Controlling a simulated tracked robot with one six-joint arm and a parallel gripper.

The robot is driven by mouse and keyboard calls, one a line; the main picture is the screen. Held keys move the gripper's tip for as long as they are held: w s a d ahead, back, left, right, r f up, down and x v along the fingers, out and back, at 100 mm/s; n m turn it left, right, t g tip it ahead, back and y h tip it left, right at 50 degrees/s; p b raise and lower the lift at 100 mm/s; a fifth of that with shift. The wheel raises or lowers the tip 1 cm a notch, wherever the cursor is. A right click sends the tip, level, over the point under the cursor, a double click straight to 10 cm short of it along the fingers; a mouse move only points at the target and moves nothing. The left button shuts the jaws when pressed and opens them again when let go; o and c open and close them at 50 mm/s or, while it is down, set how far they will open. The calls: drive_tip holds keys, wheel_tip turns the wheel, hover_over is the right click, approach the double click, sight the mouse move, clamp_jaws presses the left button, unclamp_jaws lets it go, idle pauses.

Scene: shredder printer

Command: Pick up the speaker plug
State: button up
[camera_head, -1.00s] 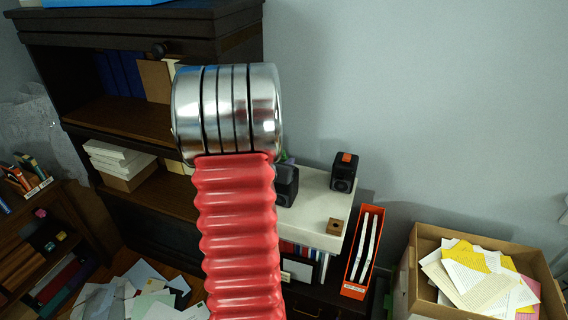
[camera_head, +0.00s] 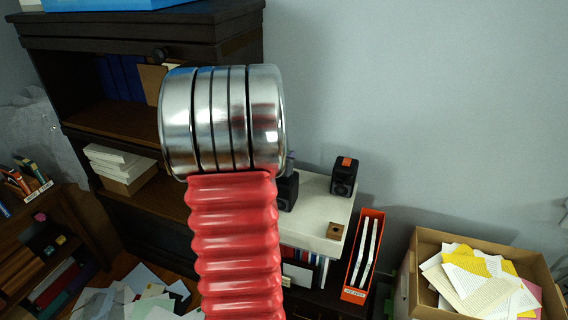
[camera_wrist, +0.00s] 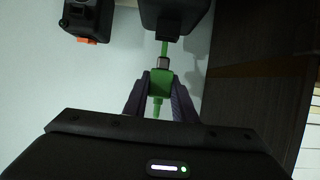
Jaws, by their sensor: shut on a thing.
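The green speaker plug (camera_wrist: 160,82) is in the middle of the wrist view, between the two fingers of my gripper (camera_wrist: 159,92). The fingers are shut on its green body. A metal collar and a thin green piece extend from it toward a black speaker (camera_wrist: 174,14) at the top. Whether that piece touches the speaker is unclear. In the head view, my arm hides the gripper and plug; this speaker (camera_head: 287,191) shows partly behind my arm.
An orange file holder (camera_head: 363,256) and a cardboard box of papers (camera_head: 415,262) are to the right. A dark shelf (camera_head: 150,228) stands left.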

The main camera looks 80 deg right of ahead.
wheel_tip(320, 180, up, 6)
drive_tip(key=shift+f, duration=0.1)
drive_tip(key=shift+s, duration=0.1)
idle(0.8)
